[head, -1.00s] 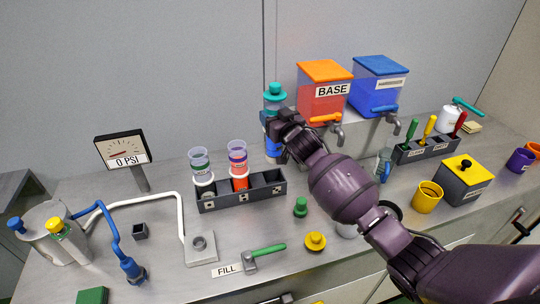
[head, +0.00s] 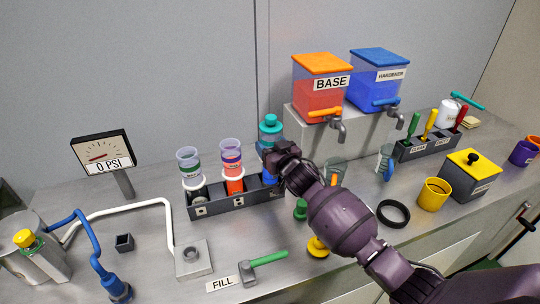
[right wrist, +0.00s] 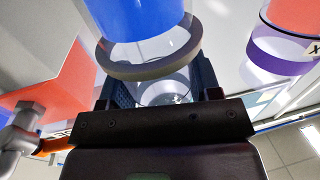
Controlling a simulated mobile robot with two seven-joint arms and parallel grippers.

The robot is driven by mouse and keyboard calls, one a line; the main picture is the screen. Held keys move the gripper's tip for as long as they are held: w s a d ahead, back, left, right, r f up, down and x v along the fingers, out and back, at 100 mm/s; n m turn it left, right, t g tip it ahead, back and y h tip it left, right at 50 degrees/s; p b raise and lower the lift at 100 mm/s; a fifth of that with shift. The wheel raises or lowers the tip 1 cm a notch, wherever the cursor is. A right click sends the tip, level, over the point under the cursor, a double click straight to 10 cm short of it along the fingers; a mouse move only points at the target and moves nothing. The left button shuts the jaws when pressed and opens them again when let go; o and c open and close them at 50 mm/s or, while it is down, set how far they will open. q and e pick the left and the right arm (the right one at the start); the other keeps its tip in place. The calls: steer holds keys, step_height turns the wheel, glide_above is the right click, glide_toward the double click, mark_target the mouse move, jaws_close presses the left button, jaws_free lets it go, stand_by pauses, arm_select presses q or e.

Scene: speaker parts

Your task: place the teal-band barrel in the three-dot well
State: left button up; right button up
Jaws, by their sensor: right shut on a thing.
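The barrel with a teal cap (head: 270,121) and blue contents is upright at the right end of the dark rack (head: 220,208). My right gripper (head: 271,154) is shut on it. Its blue lower part (head: 268,179) is at the rack's right well; I cannot tell how deep it sits. In the right wrist view, the barrel's blue part (right wrist: 140,14) and a grey ring (right wrist: 150,52) show beyond the fingers. The dot marks on the rack's front are too small to count. My left gripper is out of view.
A green-band barrel (head: 190,166) and a purple-band barrel with red contents (head: 232,165) stand in the rack's other wells. The BASE tank (head: 313,96) and HARDENER tank (head: 375,92) stand behind right.

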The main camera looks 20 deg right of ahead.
step_height(320, 180, down, 3)
steer(key=shift+w+r+b, duration=0.1)
steer(key=shift+b, duration=0.65)
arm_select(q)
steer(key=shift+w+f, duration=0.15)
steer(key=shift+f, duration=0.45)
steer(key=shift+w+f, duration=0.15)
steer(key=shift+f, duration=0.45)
arm_select(e)
steer(key=shift+r, duration=0.1)
steer(key=o, duration=1.3)
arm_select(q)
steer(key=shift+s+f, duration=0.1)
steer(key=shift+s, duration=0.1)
arm_select(e)
steer(key=shift+o, duration=0.5)
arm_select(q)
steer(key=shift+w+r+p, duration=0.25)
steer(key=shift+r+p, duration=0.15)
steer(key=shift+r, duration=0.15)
arm_select(e)
steer(key=v, duration=1.2)
